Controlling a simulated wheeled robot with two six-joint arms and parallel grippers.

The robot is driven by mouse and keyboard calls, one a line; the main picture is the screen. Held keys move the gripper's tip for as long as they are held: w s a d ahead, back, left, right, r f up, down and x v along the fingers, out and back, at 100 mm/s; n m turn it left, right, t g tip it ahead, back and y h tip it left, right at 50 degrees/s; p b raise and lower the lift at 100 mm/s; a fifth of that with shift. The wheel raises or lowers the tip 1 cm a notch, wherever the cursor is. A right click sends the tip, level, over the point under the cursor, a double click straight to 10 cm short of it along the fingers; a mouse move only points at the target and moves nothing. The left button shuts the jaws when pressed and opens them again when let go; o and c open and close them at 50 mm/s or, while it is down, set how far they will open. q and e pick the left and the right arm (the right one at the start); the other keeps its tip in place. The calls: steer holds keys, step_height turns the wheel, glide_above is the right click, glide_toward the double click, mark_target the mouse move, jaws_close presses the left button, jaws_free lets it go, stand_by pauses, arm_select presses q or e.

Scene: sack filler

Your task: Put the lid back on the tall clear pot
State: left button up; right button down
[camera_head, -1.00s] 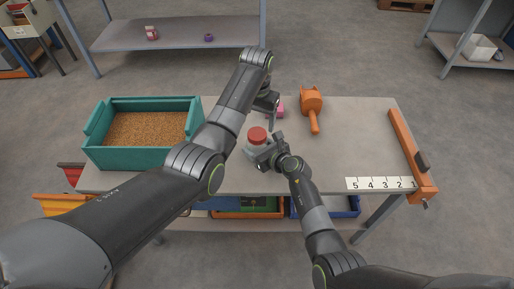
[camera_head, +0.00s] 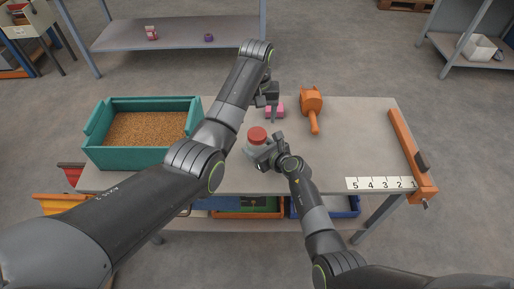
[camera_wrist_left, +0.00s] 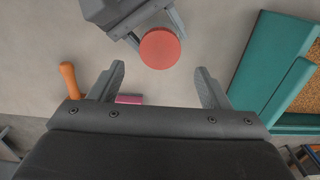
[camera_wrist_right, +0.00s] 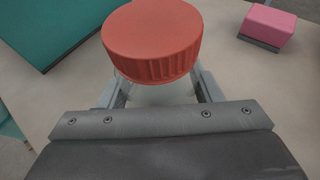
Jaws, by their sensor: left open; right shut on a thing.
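The red ribbed lid (camera_head: 257,135) sits on top of the clear pot, seemingly level, and also shows in the left wrist view (camera_wrist_left: 160,48) and right wrist view (camera_wrist_right: 152,40). The clear pot (camera_wrist_right: 155,92) shows only faintly below the lid; the lid and jaws hide most of it. My right gripper (camera_head: 266,151) is shut on the pot, its fingers on both sides below the lid. My left gripper (camera_head: 272,112) is open and empty, behind and above the lid, apart from it; its spread fingers show in the left wrist view (camera_wrist_left: 162,85).
A pink block (camera_wrist_right: 267,24) lies behind the pot. An orange scoop (camera_head: 312,103) lies to its right. A teal bin (camera_head: 140,158) of grain stands at left. An orange bar (camera_head: 408,148) and number strip (camera_head: 365,184) lie at right. The right middle of the table is clear.

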mark_target(257, 133)
arm_select(q)
step_height(257, 133, down, 7)
steer(key=shift+r, duration=0.1)
steer(key=shift+c, duration=0.2)
steer(key=c, duration=0.9)
steer(key=o, duration=1.1)
step_height(257, 133, up, 12)
